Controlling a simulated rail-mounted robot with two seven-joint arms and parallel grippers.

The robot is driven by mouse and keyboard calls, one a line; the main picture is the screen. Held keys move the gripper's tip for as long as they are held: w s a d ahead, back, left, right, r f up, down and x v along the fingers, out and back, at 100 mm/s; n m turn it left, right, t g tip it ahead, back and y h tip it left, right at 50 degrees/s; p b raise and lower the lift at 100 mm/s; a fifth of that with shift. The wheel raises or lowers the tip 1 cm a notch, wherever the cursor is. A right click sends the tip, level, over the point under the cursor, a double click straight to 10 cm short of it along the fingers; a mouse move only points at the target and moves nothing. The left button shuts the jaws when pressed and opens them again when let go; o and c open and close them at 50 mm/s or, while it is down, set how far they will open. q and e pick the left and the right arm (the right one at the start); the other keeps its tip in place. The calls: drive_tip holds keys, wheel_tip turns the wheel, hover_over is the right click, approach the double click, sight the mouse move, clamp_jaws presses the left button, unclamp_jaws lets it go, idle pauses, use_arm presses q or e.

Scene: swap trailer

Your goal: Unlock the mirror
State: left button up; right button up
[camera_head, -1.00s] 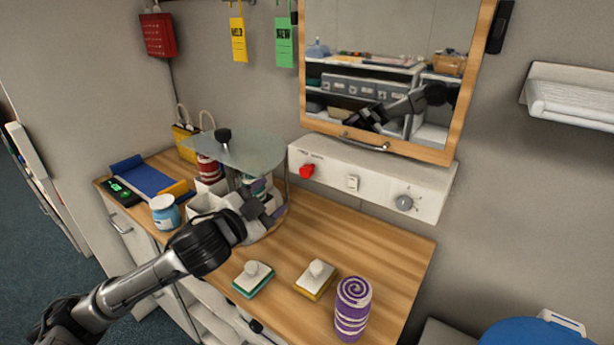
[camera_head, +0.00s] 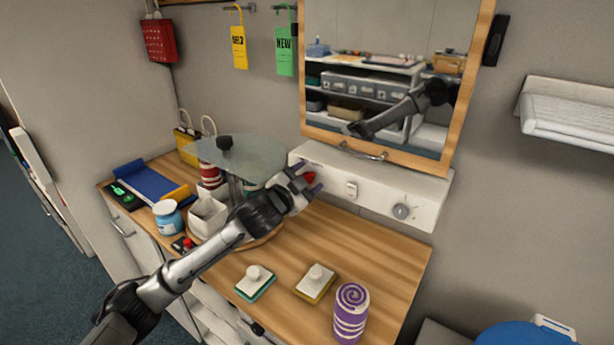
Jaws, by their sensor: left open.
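The wood-framed mirror (camera_head: 385,75) hangs on the wall at the top, with a metal handle (camera_head: 363,152) on its lower edge. Below it is a white panel (camera_head: 378,205) with a red knob (camera_head: 309,178), a white switch (camera_head: 351,189) and a grey round knob (camera_head: 401,211). My left gripper (camera_head: 312,180) is open at the panel's left end, its fingers around or just in front of the red knob; I cannot tell whether they touch it. The gripper partly hides the red knob. My right gripper is not in view.
A glass-topped round stand (camera_head: 250,160) with containers is left of my arm. A blue jar (camera_head: 168,218), two stamp-like blocks (camera_head: 255,283) (camera_head: 315,284) and a purple striped can (camera_head: 350,315) stand on the wooden counter (camera_head: 385,265). The counter's right part is clear.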

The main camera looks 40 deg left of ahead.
use_arm(q)
drive_tip(key=shift+w, duration=0.2)
drive_tip(key=c, duration=0.9)
